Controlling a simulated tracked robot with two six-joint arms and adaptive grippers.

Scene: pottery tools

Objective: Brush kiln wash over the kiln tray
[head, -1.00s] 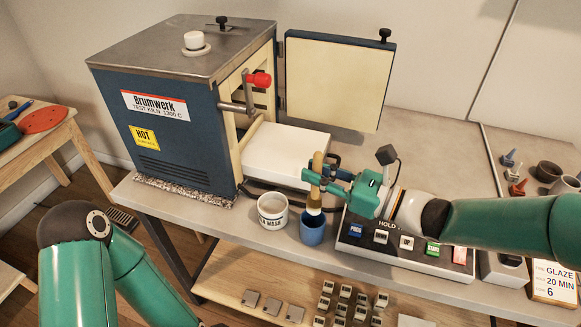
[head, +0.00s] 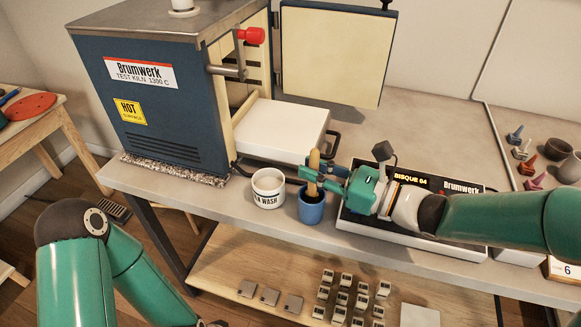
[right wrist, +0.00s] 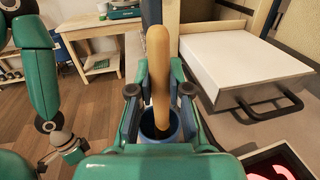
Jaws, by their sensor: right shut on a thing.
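The kiln tray (head: 285,128) is a pale slab standing out of the open kiln, with a dark handle at its right. A brush with a wooden handle (head: 314,160) stands nearly upright in a blue cup (head: 311,211); its bristles are hidden inside the cup. My right gripper (head: 315,177) is shut on the brush handle; the handle also shows between its fingers in the right wrist view (right wrist: 158,75). The white kiln wash pot (head: 268,196) stands just left of the cup. My left gripper (right wrist: 72,153) shows small in the right wrist view; its jaws are unclear.
The blue kiln (head: 150,110) stands behind left, its door (head: 332,55) swung open behind the tray. A controller box (head: 370,221) lies right of the cup, under my right arm. Small coloured pieces and dark pots (head: 558,149) are at far right. A lower shelf (head: 225,275) holds several small blocks.

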